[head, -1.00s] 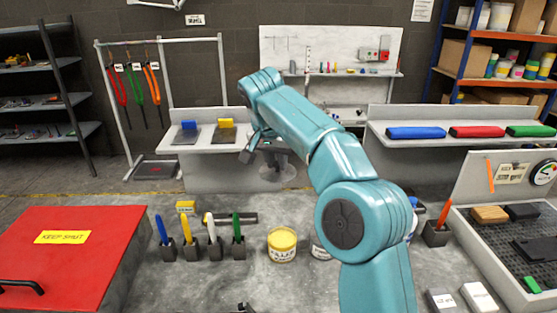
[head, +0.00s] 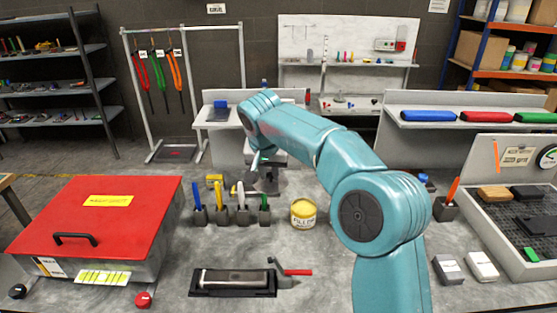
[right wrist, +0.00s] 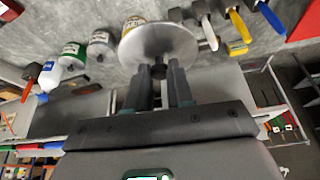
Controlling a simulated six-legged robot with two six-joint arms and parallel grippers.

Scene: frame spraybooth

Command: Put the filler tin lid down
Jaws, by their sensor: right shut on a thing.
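My right gripper (right wrist: 158,82) is shut on the dark knob of the filler tin lid (right wrist: 160,43), a round grey disc held up in the air. In the head view my right gripper (head: 258,160) is small and dark, beyond the row of colored handled tools; the lid is hard to make out there. The filler tin (head: 303,214), yellow on top with a white label, stands on the bench to the right of those tools. In the right wrist view a tin (right wrist: 132,22) is partly hidden behind the lid. My left gripper is not in view.
Several colored tools stand in dark holders (head: 222,215). A red-lidded box (head: 95,225) is at left. A dark tray (head: 233,283) and a red-handled tool (head: 290,271) lie in front. Bare bench (head: 320,265) shows around them. A gritted tray (head: 510,215) is at right.

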